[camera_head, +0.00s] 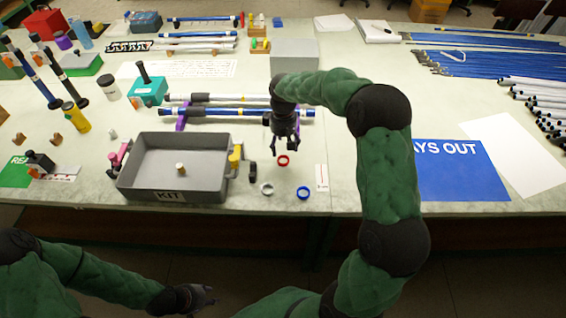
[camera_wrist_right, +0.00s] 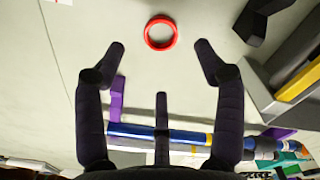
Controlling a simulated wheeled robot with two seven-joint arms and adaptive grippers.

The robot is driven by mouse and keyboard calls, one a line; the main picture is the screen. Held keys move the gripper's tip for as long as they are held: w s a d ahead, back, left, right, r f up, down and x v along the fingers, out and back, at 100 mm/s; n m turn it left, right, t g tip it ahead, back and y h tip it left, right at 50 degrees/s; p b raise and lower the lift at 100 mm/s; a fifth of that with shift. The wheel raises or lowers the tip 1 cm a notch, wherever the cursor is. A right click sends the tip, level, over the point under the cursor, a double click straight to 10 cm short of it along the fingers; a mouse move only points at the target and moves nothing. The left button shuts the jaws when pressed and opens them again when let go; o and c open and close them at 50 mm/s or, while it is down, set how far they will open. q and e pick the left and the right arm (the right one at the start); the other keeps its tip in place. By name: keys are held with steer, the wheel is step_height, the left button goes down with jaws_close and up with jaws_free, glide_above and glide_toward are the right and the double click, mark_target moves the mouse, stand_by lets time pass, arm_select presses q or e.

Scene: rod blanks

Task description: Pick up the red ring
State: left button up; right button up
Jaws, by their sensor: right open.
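The red ring (camera_head: 283,160) lies flat on the table, right of the grey KIT tray (camera_head: 135,178). In the right wrist view the red ring (camera_wrist_right: 174,45) lies just beyond and between the fingertips, with nothing touching it. My right gripper (camera_head: 285,150) is open and empty, pointing down above the table close to the ring; it also shows in the right wrist view (camera_wrist_right: 160,62). My left gripper (camera_head: 195,298) is low at the front, off the table; its fingers are too dark and small to read.
A grey-white ring (camera_head: 267,188) and a blue ring (camera_head: 303,193) lie in front of the red ring. A small white card (camera_head: 321,178) is to the right. Blue and white rods (camera_head: 235,112) on purple supports lie behind. A yellow object (camera_head: 235,157) stands at the tray's right side.

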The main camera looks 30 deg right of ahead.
mark_target(283, 162)
steer(key=shift+f, duration=0.9)
step_height(283, 162, down, 5)
steer(key=b, duration=0.3)
steer(key=shift+s, duration=0.1)
steer(key=shift+a, duration=0.1)
steer(key=c, duration=1)
